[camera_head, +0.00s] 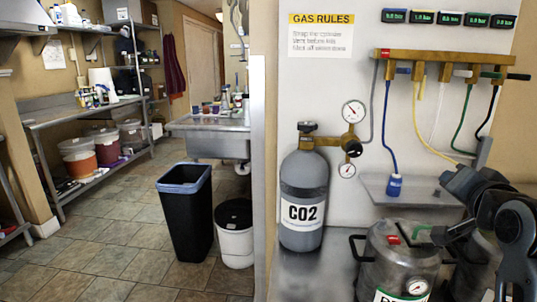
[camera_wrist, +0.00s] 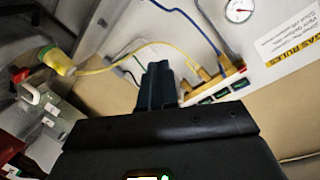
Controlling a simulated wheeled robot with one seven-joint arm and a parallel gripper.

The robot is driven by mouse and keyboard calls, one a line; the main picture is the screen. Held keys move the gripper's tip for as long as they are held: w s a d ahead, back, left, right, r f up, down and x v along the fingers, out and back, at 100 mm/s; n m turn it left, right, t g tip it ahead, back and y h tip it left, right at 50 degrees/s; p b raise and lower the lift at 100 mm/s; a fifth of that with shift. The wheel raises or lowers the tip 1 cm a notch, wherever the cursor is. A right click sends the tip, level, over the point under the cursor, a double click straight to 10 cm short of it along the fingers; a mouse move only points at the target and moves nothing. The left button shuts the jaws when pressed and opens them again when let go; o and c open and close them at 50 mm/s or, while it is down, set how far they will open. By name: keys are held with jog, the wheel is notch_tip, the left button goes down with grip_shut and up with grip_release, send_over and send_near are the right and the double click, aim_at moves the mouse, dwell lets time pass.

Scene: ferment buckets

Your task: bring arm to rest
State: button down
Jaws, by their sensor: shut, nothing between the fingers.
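My gripper (camera_wrist: 157,72) is shut and empty in the wrist view, its dark fingers together, with the hose manifold behind them. In the head view my dark arm is folded at the right edge, above and in front of the metal kegs; the fingertips are hard to make out there. A keg (camera_head: 398,268) with a gauge and red and green fittings on its lid stands at the lower right. A second keg (camera_head: 474,272) is partly hidden behind my arm.
A grey CO2 cylinder (camera_head: 304,205) stands left of the kegs. A yellow connector (camera_wrist: 60,64) shows in the wrist view. A black bin (camera_head: 185,212) and white bucket (camera_head: 234,235) stand on the floor.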

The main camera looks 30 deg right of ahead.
jog(key=s+a+f+n+t+y, duration=0.1)
jog(key=s+a+f+n+y, duration=0.3)
jog(key=a+f, duration=0.4)
jog(key=s+a+f+n+t+y, duration=0.1)
jog(key=s+a+f+n, duration=0.45)
jog(key=a+f, duration=0.2)
jog(key=s+a+f+n+y, duration=0.2)
jog(key=s+a+n+y, duration=0.2)
jog(key=s+a, duration=1.2)
jog(key=s+n, duration=0.1)
jog(key=s, duration=0.2)
jog(key=shift+s+y, duration=0.2)
jog(key=shift+y, duration=0.2)
